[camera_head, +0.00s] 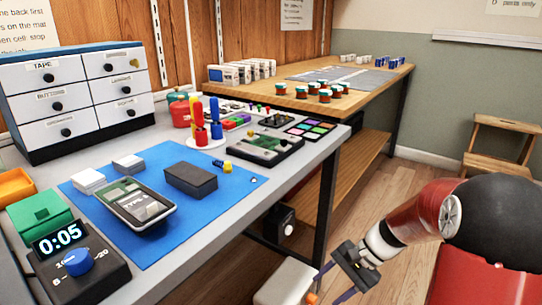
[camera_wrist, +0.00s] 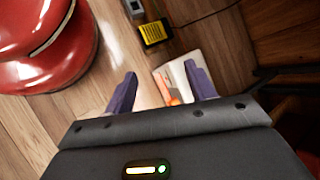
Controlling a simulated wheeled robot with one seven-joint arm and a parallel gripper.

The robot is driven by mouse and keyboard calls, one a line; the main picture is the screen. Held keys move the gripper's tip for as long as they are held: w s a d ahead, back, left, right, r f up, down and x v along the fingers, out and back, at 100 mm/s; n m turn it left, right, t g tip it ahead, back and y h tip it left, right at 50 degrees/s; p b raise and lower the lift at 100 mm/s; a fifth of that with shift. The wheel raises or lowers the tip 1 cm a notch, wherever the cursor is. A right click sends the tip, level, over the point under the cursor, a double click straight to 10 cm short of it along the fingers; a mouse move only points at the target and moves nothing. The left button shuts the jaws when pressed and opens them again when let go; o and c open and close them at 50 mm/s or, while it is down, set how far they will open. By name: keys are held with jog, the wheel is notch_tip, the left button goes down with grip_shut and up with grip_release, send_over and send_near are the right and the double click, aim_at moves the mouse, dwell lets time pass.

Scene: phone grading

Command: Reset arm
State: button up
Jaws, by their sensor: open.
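My gripper (camera_head: 334,283) hangs at the lower right in the head view, out past the front edge of the grey table and below its top. In the wrist view my gripper (camera_wrist: 161,88) shows two purple fingers spread wide apart with nothing held between them. Wooden floor lies beneath it. A white box (camera_wrist: 180,75) with an orange part shows beyond the fingers. The same white box (camera_head: 285,283) appears beside the fingers in the head view; I cannot tell the exact gap.
The grey table (camera_head: 225,235) holds a blue mat (camera_head: 150,240), a phone (camera_head: 138,204), a dark block (camera_head: 190,180), a timer (camera_head: 75,265) and a drawer cabinet (camera_head: 80,95). A wooden bench (camera_head: 375,92) stands behind. A step stool (camera_head: 500,135) stands at right. Open floor (camera_head: 400,185) lies between.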

jog(key=s+r+n+t+h+p, duration=0.4)
jog(key=s+r+n+t+h, duration=0.2)
jog(key=s+r, duration=1)
notch_tip(320, 180, up, 4)
jog(key=d+n+h, duration=0.1)
jog(key=n, duration=0.1)
jog(key=shift+s+f+n+t+h+p, duration=0.2)
jog(key=shift+n+t+h+p, duration=0.1)
jog(key=shift+h, duration=0.1)
